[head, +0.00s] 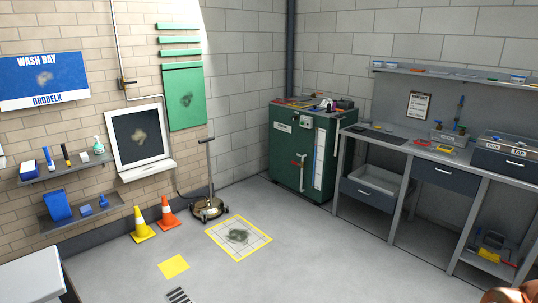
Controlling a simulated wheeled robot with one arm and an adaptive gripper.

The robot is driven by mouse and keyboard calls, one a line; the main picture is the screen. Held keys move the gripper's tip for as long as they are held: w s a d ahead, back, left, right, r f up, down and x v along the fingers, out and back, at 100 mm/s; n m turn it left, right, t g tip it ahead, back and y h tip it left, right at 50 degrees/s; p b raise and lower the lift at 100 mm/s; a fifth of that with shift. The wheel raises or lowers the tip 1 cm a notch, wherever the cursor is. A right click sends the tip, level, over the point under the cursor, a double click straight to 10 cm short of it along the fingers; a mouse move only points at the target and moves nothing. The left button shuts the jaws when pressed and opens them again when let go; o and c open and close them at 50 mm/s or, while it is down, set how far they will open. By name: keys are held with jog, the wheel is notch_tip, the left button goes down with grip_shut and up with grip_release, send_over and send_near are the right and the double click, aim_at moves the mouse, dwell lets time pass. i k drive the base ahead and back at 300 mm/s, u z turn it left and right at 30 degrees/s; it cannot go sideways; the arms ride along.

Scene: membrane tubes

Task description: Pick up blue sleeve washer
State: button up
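I cannot single out the blue sleeve washer at this size. Small blue items lie in and beside a grey tray (446,137) on the workbench at the right. Blue-rimmed containers (518,79) stand on the shelf above the bench. A blue bin (57,206) and a small blue item (86,210) are on the lower wall shelf at the left. My gripper does not show clearly. A copper-coloured shape at the bottom right corner is cut off, and I cannot tell what it is.
The workbench (392,139) runs along the right wall beside a green cabinet (300,152). A round-based floor cleaner (207,208) and two cones (142,225) stand by the left wall. A white surface (30,280) is at bottom left.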

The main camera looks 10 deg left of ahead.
aim_at(50, 164)
jog(key=u, duration=0.8)
jog(key=i, duration=1.55)
jog(key=u, duration=1.3)
jog(key=i, duration=1.75)
jog(key=u, duration=0.3)
